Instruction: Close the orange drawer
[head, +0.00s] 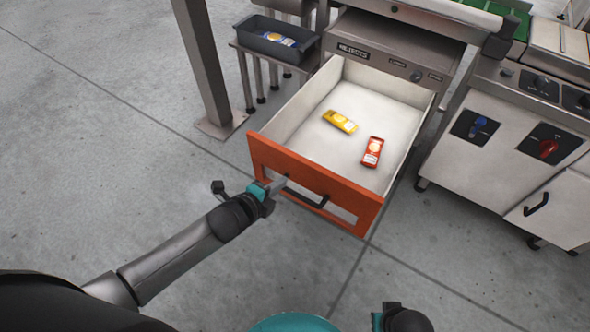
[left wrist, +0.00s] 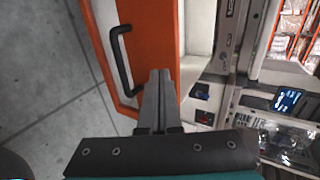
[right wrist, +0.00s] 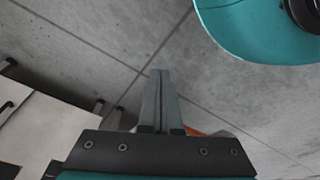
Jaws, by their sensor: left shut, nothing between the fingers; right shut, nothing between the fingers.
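The orange drawer (head: 330,184) stands pulled out of the grey weigher cabinet. Its front has a dark bar handle (head: 306,196) and its white inside holds a yellow packet (head: 340,121) and a red packet (head: 373,151). My left gripper (head: 281,183) is shut and empty, at the drawer front just left of the handle. In the left wrist view its fingers (left wrist: 157,80) overlap the orange front (left wrist: 155,40) beside the handle (left wrist: 122,62); I cannot tell whether they touch. My right gripper (right wrist: 161,75) is shut and empty, over bare floor.
A dark bin (head: 275,40) with a blue packet stands on a small stand left of the cabinet. A grey post (head: 205,65) rises left of the drawer. A white cabinet with knobs (head: 500,150) stands to the right. The floor before the drawer is clear.

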